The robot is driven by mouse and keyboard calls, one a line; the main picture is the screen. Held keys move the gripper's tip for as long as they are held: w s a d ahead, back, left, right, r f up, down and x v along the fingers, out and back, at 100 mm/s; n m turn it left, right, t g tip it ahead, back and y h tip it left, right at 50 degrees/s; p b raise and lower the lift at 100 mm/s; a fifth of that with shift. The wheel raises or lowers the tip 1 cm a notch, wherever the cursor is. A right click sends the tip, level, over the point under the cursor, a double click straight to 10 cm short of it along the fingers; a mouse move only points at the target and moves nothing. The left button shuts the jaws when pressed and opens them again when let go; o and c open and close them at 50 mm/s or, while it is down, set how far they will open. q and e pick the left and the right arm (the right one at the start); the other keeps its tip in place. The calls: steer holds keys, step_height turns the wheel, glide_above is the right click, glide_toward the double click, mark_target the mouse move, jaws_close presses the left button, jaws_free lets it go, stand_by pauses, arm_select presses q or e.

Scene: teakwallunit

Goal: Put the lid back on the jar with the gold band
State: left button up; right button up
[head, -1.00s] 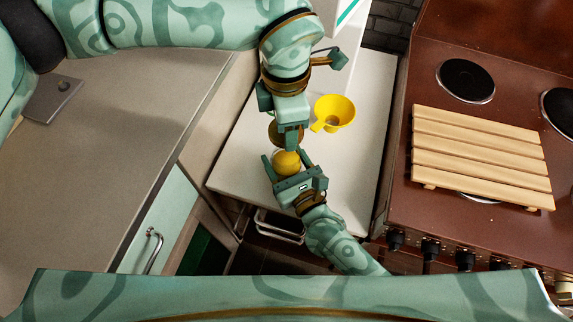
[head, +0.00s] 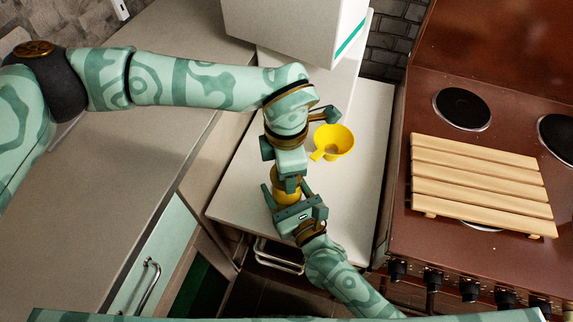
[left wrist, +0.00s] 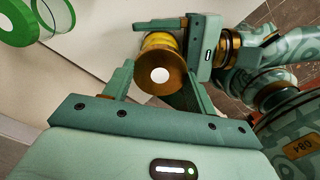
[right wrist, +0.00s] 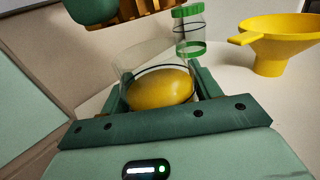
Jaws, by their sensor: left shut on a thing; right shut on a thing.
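My right gripper (right wrist: 155,105) is shut on a clear jar (right wrist: 125,62) with a yellow fruit (right wrist: 160,90) inside. A thin dark line runs round the jar; I cannot tell whether it is gold. My left gripper (left wrist: 155,82) is shut on a round brown-gold lid (left wrist: 176,79) with a white spot in its middle. In the head view my left gripper (head: 288,184) is just above my right gripper (head: 296,204), with the lid over the jar. The right wrist view shows the lid (right wrist: 138,12) still apart from the rim. The left gripper hides part of the jar.
A second clear jar (right wrist: 190,35) with a green lid stands behind the held one. A yellow funnel (head: 333,141) stands on the white counter (head: 350,195). A white box (head: 295,28) is at the back. A wooden slatted rack (head: 482,185) lies on the brown stove at right.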

arm_select(q)
steer(key=shift+f, duration=0.9)
steer(key=shift+f, duration=0.5)
